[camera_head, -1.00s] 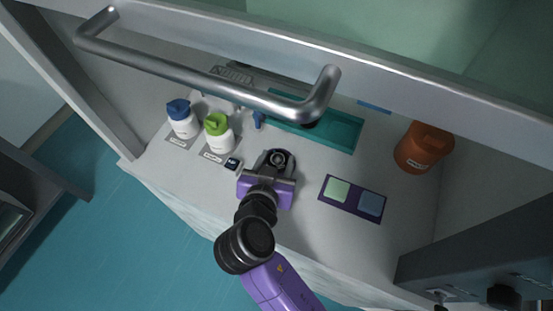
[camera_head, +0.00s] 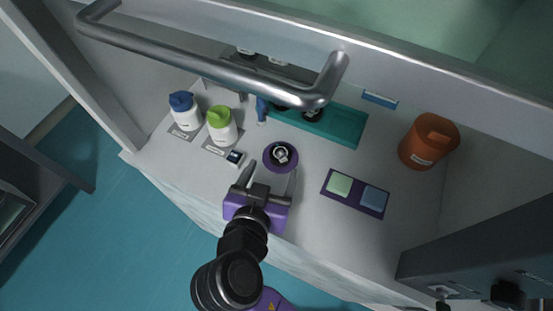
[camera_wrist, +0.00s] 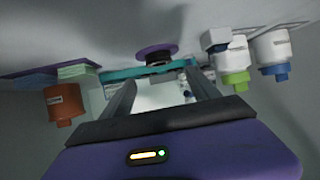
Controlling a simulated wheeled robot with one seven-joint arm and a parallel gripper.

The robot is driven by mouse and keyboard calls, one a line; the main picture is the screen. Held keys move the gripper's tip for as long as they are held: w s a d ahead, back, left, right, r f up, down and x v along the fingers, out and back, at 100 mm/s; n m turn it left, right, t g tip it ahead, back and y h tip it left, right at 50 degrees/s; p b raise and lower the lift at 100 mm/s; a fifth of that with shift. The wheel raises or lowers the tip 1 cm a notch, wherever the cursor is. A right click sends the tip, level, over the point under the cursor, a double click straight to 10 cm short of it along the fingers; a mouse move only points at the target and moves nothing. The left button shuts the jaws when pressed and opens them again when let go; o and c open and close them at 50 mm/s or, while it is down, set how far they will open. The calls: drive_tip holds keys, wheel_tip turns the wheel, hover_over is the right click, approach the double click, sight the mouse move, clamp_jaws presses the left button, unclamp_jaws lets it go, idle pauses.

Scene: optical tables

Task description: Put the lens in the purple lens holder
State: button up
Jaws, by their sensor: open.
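The purple lens holder (camera_head: 268,163) is a round purple disc standing on the white work surface. A small dark ring with a bright centre, which looks like the lens (camera_head: 281,153), sits at the middle of the disc. My gripper (camera_head: 268,178) is open and empty, just in front of the disc on the near side, its fingers apart from it. In the wrist view the purple holder (camera_wrist: 145,51) shows upside down beyond the spread fingers of my gripper (camera_wrist: 160,88), with the dark ring on it. How firmly the ring is seated cannot be told.
A teal tray (camera_head: 343,134) with dark round parts lies behind. White bottles with blue (camera_head: 185,112) and green (camera_head: 221,126) caps stand left, near a small dark box (camera_head: 235,158). A purple pad plate (camera_head: 355,193) and orange bottle (camera_head: 428,142) are right. A metal handle (camera_head: 215,62) crosses above.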

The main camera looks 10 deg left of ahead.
drive_tip(key=shift+v, duration=2.1)
